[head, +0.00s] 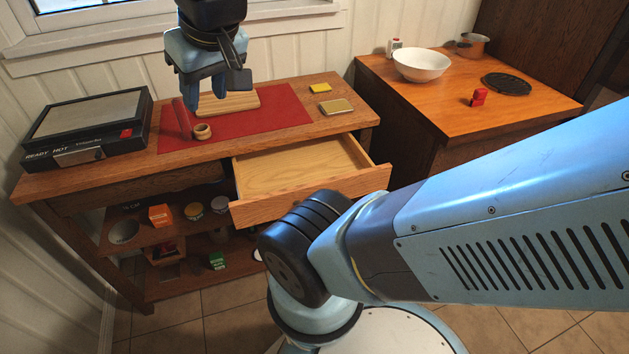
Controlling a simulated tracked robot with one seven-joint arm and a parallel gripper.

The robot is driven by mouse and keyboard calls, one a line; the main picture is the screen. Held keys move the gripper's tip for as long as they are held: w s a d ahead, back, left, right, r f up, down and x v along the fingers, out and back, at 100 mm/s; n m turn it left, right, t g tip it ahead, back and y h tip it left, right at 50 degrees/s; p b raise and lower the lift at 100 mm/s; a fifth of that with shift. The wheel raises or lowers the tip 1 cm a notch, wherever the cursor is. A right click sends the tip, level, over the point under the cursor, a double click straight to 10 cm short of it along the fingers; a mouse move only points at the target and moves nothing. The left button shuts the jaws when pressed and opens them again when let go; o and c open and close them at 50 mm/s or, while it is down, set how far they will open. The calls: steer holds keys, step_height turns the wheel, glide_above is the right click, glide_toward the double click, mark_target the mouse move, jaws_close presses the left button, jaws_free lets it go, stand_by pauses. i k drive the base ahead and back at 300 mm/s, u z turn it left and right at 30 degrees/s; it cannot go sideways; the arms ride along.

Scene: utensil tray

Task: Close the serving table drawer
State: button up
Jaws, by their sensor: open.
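The serving table (80,181) is wooden and stands against the wall at the left. Its right-hand drawer (313,196) is pulled well out toward me and looks empty inside. Part of the drawer's front is close behind my arm in the picture. My gripper (207,104) is above the table top, over the red mat, behind and to the left of the drawer. It points down, is open, and appears to hold nothing. It is apart from the drawer.
A black warming box (87,127) stands at left. A side table (440,105) at right carries a white bowl (422,65). Shelves below hold several small items.

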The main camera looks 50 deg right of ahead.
mark_target(270, 182)
steer(key=z, duration=0.6)
steer(key=k, duration=0.95)
steer(key=z, duration=0.35)
steer(key=i, duration=1)
steer(key=z, duration=0.15)
steer(key=k, duration=1.15)
steer(key=z, duration=0.45)
